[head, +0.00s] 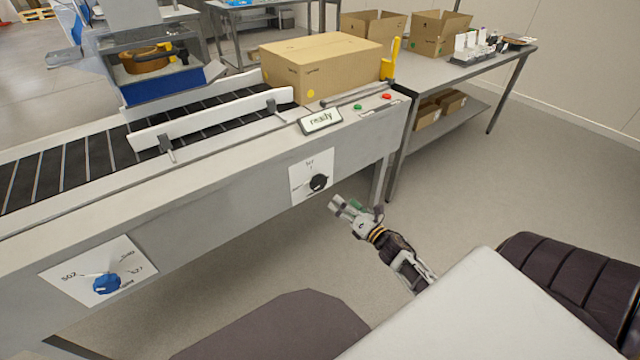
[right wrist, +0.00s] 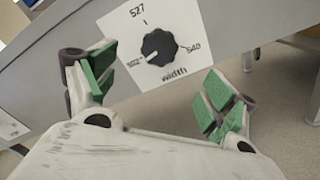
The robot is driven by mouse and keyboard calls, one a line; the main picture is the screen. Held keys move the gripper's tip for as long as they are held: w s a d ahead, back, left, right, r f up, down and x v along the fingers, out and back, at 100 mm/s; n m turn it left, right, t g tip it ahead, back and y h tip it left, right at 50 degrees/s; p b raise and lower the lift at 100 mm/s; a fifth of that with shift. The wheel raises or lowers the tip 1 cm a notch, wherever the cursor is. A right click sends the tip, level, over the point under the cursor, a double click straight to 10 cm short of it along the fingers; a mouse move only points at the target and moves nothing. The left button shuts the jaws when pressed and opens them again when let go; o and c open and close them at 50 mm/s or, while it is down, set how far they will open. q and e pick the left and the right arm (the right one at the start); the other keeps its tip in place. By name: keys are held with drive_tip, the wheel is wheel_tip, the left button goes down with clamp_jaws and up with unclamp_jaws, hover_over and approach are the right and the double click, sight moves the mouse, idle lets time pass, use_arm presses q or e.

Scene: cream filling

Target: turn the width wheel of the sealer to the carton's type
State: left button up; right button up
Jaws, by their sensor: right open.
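The width wheel is a black knob (head: 318,182) on a white plate on the sealer's front panel (head: 225,200). In the right wrist view the knob (right wrist: 159,47) has "527" above, a number like "502" at its left, "540" at its right and "width" below. Its white mark seems to point left, toward the "502". My right gripper (head: 349,208) is open and empty, right of and below the knob; in the wrist view its green-padded fingers (right wrist: 158,88) stand apart, either side of the plate. The carton (head: 322,68) lies closed on the sealer; its print is too small to read.
A blue knob (head: 107,284) sits on another white plate at the left. A display (head: 320,121) reads "ready", near green and red buttons. A side table (head: 470,68) holds open cartons at the back right. The floor below the panel is clear.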

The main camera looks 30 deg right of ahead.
sight(321, 184)
drive_tip(key=w, duration=0.2)
drive_tip(key=w+b, duration=0.1)
drive_tip(key=w, duration=0.5)
drive_tip(key=shift+w+a+b, duration=0.25)
drive_tip(key=shift+a+b, duration=0.05)
drive_tip(key=shift+w+a, duration=0.1)
drive_tip(key=shift+w, duration=0.6)
drive_tip(key=shift+w+b, duration=0.3)
drive_tip(key=shift+w, duration=0.4)
drive_tip(key=shift+w+a, duration=0.1)
drive_tip(key=shift+w, duration=0.7)
use_arm(q)
drive_tip(key=shift+w+d+f+t+h, duration=0.1)
drive_tip(key=shift+d+f+t+h, duration=0.1)
drive_tip(key=shift+d+f, duration=0.25)
drive_tip(key=shift+w+d+f+t+h, duration=0.1)
drive_tip(key=shift+d+f+t+h, duration=0.1)
drive_tip(key=shift+f, duration=0.35)
use_arm(e)
drive_tip(key=shift+w, duration=0.25)
